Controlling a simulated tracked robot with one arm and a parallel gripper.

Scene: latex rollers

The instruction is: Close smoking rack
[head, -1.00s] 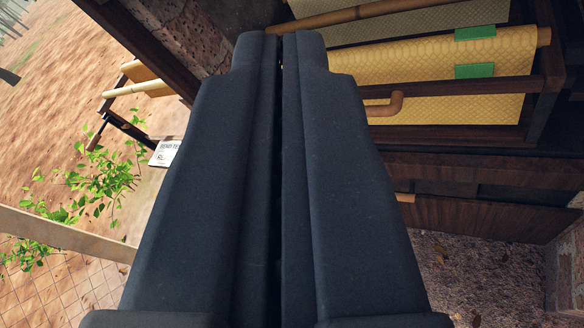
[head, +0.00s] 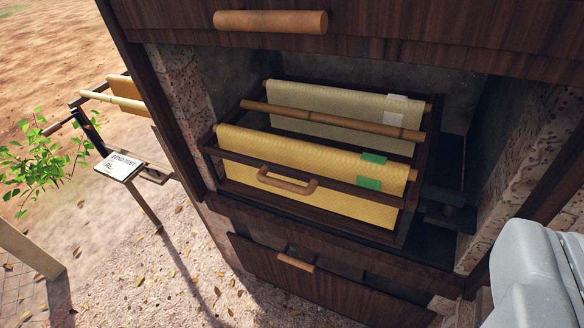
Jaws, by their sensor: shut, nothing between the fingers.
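The smoking rack (head: 413,203) is a dark wooden frame in the opening of a brick and wood cabinet. A curved wooden handle (head: 286,182) is on its front bar. Yellow latex sheets (head: 300,160) hang over its front rod, with two green tabs on them. A paler sheet (head: 330,105) with white tabs hangs behind. The rack's front left corner overlaps the cabinet's left post; I cannot tell exactly how far out it stands. My gripper is out of view.
A dark wooden panel with a round handle (head: 270,21) is above the opening. A lower panel has a small handle (head: 296,262). A sign (head: 118,166), another sheet stand and a leafy plant (head: 45,160) are at left. A pale grey shape fills the lower right.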

